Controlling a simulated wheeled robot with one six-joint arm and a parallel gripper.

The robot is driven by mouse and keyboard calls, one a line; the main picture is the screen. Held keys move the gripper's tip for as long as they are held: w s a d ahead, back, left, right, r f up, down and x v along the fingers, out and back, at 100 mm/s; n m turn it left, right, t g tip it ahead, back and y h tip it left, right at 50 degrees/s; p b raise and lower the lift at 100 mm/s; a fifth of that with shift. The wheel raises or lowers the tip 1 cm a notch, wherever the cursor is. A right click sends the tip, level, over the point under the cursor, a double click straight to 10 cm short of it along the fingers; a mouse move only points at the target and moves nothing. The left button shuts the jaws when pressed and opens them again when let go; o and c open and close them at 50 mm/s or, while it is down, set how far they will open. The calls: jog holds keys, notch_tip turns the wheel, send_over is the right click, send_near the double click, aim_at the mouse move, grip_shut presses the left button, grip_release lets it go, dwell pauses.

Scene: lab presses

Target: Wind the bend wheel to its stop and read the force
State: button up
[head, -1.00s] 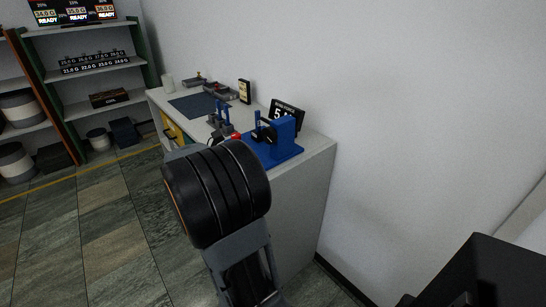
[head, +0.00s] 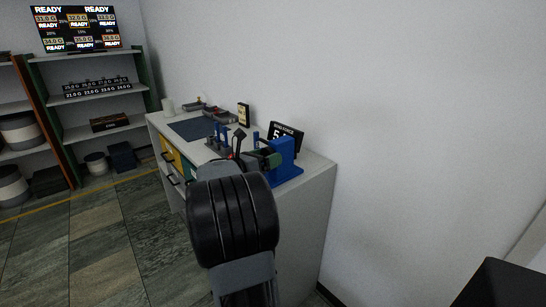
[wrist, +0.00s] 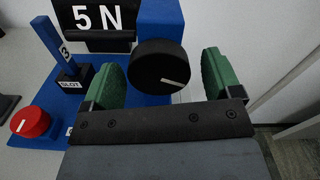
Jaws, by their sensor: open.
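The black bend wheel (wrist: 158,66), with a white mark line slanting on its face, sits on the blue press (wrist: 160,14) in the wrist view. My gripper (wrist: 166,64) is open, its green fingers on either side of the wheel with a gap to each; I cannot tell if it touches. The force display (wrist: 98,16) behind reads "5 N". In the head view the blue press (head: 284,153) stands at the bench's right end, and my arm hides the wheel. The display there (head: 287,133) is partly covered.
A red knob (wrist: 30,122) with a white mark and a blue post (wrist: 57,45) beside a "SLOT" label are on the left. The bench (head: 318,166) also holds a dark mat (head: 190,129) and other devices. A wall stands behind; floor is free at left.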

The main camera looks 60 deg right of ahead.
jog(key=shift+x, duration=1.45)
